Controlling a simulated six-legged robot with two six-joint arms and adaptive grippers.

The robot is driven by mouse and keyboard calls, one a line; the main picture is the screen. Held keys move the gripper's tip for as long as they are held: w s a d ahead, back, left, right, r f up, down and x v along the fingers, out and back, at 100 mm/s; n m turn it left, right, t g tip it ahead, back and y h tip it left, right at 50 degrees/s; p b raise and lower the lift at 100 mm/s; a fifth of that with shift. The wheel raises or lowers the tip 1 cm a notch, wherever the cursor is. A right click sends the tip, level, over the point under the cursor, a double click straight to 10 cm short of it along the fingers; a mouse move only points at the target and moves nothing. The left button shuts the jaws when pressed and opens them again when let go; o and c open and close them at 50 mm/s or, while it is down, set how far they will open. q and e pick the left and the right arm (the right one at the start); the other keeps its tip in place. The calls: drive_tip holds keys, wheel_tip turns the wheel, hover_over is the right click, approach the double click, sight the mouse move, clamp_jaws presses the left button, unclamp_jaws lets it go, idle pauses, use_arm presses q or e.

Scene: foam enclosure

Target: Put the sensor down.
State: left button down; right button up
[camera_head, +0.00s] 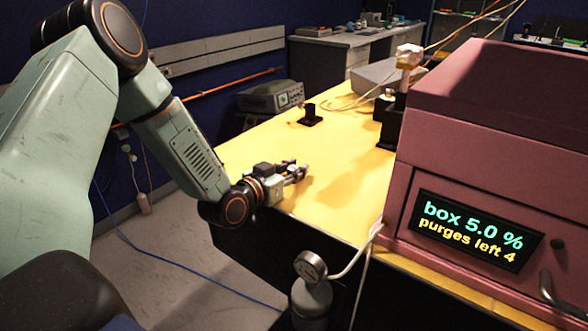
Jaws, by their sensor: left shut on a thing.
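My left arm comes in from the left, and my left gripper (297,170) is low over the near left part of the yellow tabletop (345,190). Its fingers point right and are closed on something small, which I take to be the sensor. The fingers mostly hide it, so its shape is not clear. I cannot tell whether it touches the tabletop. A small black stand (311,116) is on the table behind the gripper, apart from it. My right gripper is not in view.
A pink box (480,150) with a lit display (473,231) fills the right side. A black fixture (390,118) stands beside it. A gauge on a cylinder (311,270) is in front of the table. The tabletop between gripper and box is clear.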

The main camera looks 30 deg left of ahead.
use_arm(q)
drive_tip(key=c, duration=1.5)
unclamp_jaws()
drive_tip(key=shift+s, duration=0.1)
drive_tip(key=o, duration=0.4)
drive_tip(key=shift+w+d+f, duration=0.15)
drive_tip(key=shift+w, duration=0.1)
drive_tip(key=shift+s+r, duration=0.2)
